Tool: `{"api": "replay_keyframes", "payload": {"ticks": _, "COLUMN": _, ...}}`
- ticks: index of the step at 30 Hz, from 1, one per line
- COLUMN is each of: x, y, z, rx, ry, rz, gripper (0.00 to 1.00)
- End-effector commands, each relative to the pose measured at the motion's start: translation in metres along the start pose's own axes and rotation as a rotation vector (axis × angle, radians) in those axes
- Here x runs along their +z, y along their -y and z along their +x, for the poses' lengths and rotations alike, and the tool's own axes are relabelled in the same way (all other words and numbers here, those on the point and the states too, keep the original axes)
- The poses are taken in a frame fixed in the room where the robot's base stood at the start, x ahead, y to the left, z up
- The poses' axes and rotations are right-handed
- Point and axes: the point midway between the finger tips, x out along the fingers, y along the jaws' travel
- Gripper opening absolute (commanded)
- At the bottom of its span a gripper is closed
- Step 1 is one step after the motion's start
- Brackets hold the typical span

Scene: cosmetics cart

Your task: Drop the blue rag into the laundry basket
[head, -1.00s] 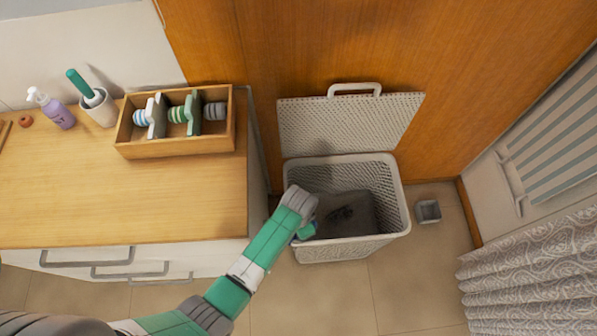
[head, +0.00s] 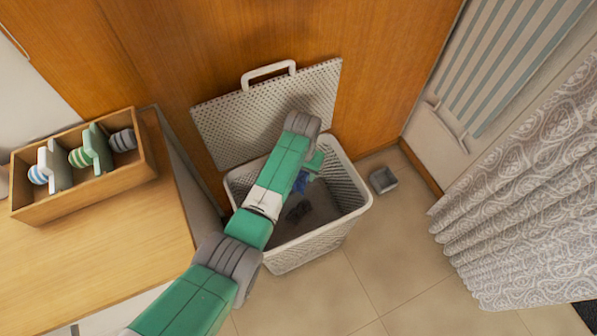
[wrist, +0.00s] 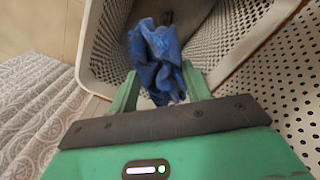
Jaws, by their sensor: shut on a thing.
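The blue rag (wrist: 158,62) hangs crumpled from my gripper (wrist: 160,88), which is shut on it in the wrist view. In the head view a small part of the rag (head: 301,182) shows beside my gripper (head: 312,168); my arm hides some of it. The white perforated laundry basket (head: 347,190) stands on the floor with its lid (head: 240,125) open against the wood panel. The rag is over the basket's opening. The basket's rim and wall also show in the wrist view (wrist: 88,45). Something dark (head: 299,211) lies inside the basket.
A wooden counter (head: 120,240) with a divided box (head: 90,195) of rolled items stands at the left. A small grey bin (head: 383,180) is on the floor right of the basket. A patterned curtain (head: 520,230) hangs at the right. Floor in front is clear.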

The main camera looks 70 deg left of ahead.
Motion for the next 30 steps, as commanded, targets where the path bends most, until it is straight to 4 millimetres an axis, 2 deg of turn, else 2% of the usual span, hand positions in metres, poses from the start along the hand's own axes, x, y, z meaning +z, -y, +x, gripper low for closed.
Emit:
{"api": "replay_keyframes", "payload": {"ticks": 1, "x": 0.000, "y": 0.000, "z": 0.010, "rx": 0.000, "ry": 0.001, "rz": 0.000, "gripper": 0.27}}
{"api": "replay_keyframes", "payload": {"ticks": 10, "x": 0.001, "y": 0.000, "z": 0.052, "rx": 0.000, "ry": 0.001, "rz": 0.002, "gripper": 0.27}}
{"api": "replay_keyframes", "payload": {"ticks": 13, "x": 0.001, "y": 0.000, "z": 0.057, "rx": -0.001, "ry": 0.001, "rz": 0.002, "gripper": 0.27}}
{"api": "replay_keyframes", "payload": {"ticks": 20, "x": 0.001, "y": 0.000, "z": 0.054, "rx": 0.000, "ry": 0.001, "rz": 0.002, "gripper": 0.27}}
{"api": "replay_keyframes", "payload": {"ticks": 21, "x": 0.001, "y": 0.000, "z": 0.054, "rx": 0.000, "ry": 0.000, "rz": 0.002, "gripper": 0.52}}
{"api": "replay_keyframes", "payload": {"ticks": 24, "x": 0.001, "y": 0.000, "z": 0.054, "rx": 0.000, "ry": 0.000, "rz": 0.002, "gripper": 0.72}}
{"api": "replay_keyframes", "payload": {"ticks": 30, "x": 0.001, "y": 0.000, "z": 0.055, "rx": 0.000, "ry": 0.000, "rz": 0.001, "gripper": 0.74}}
